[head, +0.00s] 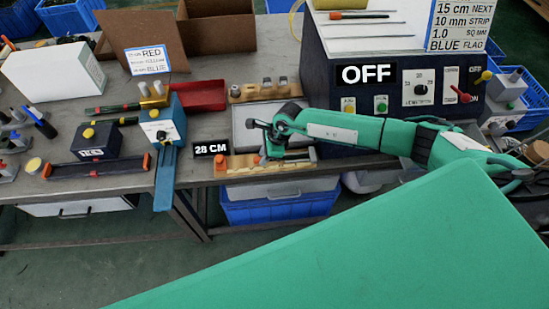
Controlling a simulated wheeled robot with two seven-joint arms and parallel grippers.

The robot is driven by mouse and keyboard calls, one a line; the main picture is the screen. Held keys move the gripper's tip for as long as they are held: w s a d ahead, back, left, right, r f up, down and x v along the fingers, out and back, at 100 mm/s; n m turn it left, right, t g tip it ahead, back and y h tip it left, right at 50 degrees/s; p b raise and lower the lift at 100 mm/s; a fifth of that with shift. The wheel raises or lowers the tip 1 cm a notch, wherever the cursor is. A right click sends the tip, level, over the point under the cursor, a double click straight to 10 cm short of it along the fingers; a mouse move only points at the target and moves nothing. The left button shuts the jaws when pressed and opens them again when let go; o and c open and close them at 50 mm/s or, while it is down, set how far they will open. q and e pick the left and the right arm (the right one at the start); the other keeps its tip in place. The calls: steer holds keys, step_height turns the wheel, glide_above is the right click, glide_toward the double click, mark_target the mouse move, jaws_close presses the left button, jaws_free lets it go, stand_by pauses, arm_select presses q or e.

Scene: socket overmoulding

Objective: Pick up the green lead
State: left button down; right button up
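I cannot clearly make out a loose green lead. A thin pale green cord (293,20) curves at the upper left edge of the control box, and I cannot tell whether it is the lead. My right gripper (264,135) is at the end of the green arm coming in from the right. It is over the bench's front edge, above the wooden fixture (240,163) beside the "28 CM" sign. Its dark fingers are small and partly hidden by the wrist, so I cannot tell whether they hold anything. My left gripper is not in view.
The control box (327,103) reading "OFF" stands behind my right arm. Blue crates (280,208) are under the bench. A white box (52,75) stands far left.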

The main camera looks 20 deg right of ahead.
jaws_close()
